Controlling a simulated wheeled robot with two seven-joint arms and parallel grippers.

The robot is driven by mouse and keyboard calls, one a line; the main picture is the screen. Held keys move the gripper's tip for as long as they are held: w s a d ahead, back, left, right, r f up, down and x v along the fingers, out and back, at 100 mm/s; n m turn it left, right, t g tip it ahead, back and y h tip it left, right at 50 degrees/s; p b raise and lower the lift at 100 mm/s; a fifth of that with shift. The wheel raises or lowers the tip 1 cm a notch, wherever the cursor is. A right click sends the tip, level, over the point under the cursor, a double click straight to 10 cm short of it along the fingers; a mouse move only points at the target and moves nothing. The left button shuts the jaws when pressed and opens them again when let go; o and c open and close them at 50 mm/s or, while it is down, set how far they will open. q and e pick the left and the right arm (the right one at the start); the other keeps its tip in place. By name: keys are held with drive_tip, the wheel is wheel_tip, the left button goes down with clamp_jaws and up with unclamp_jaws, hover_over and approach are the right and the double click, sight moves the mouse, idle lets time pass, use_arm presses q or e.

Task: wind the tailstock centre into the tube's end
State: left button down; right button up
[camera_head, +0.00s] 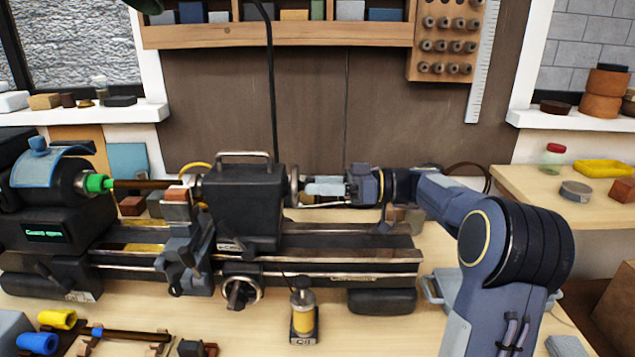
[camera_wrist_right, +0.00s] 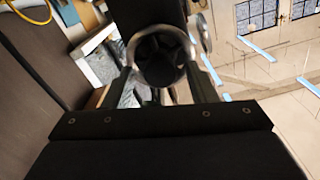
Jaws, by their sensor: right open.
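The brown tube (camera_head: 145,184) lies level, its left end in the green chuck (camera_head: 97,184) of the lathe. Its right end is by a small block on the carriage, and I cannot tell whether the centre touches it. The black tailstock (camera_head: 243,205) stands right of it, with its handwheel (camera_head: 293,186) on its right side. My right gripper (camera_head: 312,189) is open, reaching in from the right at the handwheel. In the right wrist view the round handwheel (camera_wrist_right: 160,58) shows between the fingers; contact is unclear. My left gripper is out of view.
The carriage (camera_head: 185,245) stands below the tube's right end. A yellow bottle (camera_head: 303,318) stands on the bench in front of the bed. Blue and yellow cylinders (camera_head: 57,319) lie at front left. A side table (camera_head: 560,185) with small items is at right.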

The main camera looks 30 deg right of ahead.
drive_tip(key=shift+w+a, duration=0.15)
drive_tip(key=shift+a, duration=0.05)
drive_tip(key=shift+c, duration=0.2)
drive_tip(key=c, duration=0.9)
drive_tip(key=shift+c, duration=0.2)
